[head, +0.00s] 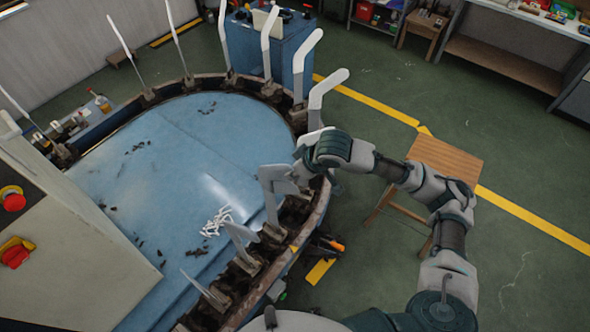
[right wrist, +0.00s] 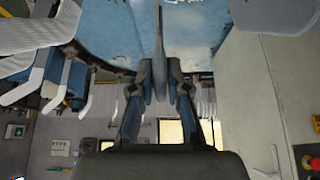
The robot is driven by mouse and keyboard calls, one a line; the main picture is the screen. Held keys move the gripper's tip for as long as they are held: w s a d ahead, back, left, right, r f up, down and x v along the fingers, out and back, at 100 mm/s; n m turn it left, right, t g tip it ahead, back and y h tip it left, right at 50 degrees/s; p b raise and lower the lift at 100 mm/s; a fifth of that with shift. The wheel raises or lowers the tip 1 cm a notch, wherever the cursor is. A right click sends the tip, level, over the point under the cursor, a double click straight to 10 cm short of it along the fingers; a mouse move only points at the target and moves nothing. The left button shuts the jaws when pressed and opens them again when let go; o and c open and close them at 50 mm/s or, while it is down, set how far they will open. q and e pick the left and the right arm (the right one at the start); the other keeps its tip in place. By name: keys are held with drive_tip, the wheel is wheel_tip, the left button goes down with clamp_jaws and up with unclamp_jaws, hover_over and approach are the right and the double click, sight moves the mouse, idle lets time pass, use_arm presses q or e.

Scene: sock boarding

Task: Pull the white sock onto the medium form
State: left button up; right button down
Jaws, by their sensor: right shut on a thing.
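My right gripper (head: 296,176) reaches in from the right over the near right rim of the round machine. In the right wrist view this piece (right wrist: 159,45) shows edge-on between the two fingers (right wrist: 160,88). It is at an upright form on the rim; how far it covers that form I cannot tell. Which form is the medium one is not clear; a broad white form (head: 322,88) stands just beyond my gripper. My left gripper is not in view.
Several upright leg-shaped forms ring the blue round table (head: 190,140). White pieces (head: 217,220) lie on it. A grey cabinet with red buttons (head: 14,202) stands at left. The floor beyond is open.

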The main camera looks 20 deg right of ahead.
sight(295, 188)
drive_tip(key=shift+f+b, duration=1.25)
drive_tip(key=shift+f, duration=3)
drive_tip(key=c, duration=1.1)
unclamp_jaws()
drive_tip(key=shift+r, duration=0.1)
drive_tip(key=v, duration=1.2)
